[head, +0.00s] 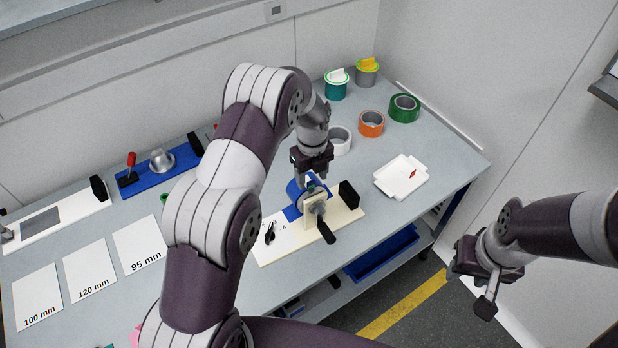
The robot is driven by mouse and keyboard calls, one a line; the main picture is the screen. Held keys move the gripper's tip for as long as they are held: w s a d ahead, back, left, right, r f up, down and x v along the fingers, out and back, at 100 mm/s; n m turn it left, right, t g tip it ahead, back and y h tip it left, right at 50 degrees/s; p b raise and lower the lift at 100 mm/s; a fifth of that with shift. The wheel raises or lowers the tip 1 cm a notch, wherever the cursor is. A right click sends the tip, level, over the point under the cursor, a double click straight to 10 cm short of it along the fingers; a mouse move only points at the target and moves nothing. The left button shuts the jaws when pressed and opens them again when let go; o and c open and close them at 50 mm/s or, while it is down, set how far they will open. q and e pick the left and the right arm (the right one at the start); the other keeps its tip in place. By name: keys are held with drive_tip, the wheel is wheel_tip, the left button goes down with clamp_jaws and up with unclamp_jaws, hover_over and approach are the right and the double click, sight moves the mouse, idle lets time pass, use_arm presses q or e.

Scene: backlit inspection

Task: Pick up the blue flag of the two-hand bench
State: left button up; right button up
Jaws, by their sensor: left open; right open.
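The two-hand bench (284,243) is a cream board with a grey-and-cream crank mechanism, a black handle and a black block on it. A blue piece (292,211), which looks like the blue flag, shows at the mechanism's back left; its outline is partly hidden by my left gripper. My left gripper (311,180) is open and points down right over the blue piece. I cannot tell whether it touches it. My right gripper (476,284) is open and empty, out past the table's right front edge, well away from the bench.
A white tray (387,184) with a small red piece lies right of the bench. Tape rolls, including an orange one (371,124) and a green one (404,108), and two lidded tubs stand behind. A blue board (134,186) and labelled white cards (88,271) are at left, partly behind my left arm.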

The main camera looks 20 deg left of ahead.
use_arm(q)
wheel_tip(320, 180, down, 2)
drive_tip(key=shift+f, duration=0.1)
drive_tip(key=shift+w+f, duration=0.1)
clamp_jaws()
use_arm(e)
drive_tip(key=shift+r, duration=0.55)
drive_tip(key=shift+f, duration=0.15)
use_arm(q)
drive_tip(key=shift+r+b, duration=0.4)
drive_tip(key=shift+r, duration=0.1)
wheel_tip(320, 180, up, 3)
drive_tip(key=shift+f+b, duration=0.2)
drive_tip(key=shift+b, duration=0.6)
drive_tip(key=s+d+r+b, duration=0.2)
drive_tip(key=d+r, duration=0.5)
drive_tip(key=d, duration=0.4)
drive_tip(key=shift+s+d+r+b, duration=0.15)
drive_tip(key=shift+s+r+b, duration=0.15)
drive_tip(key=shift+s, duration=0.1)
use_arm(e)
wheel_tip(320, 180, down, 5)
drive_tip(key=shift+r, duration=0.15)
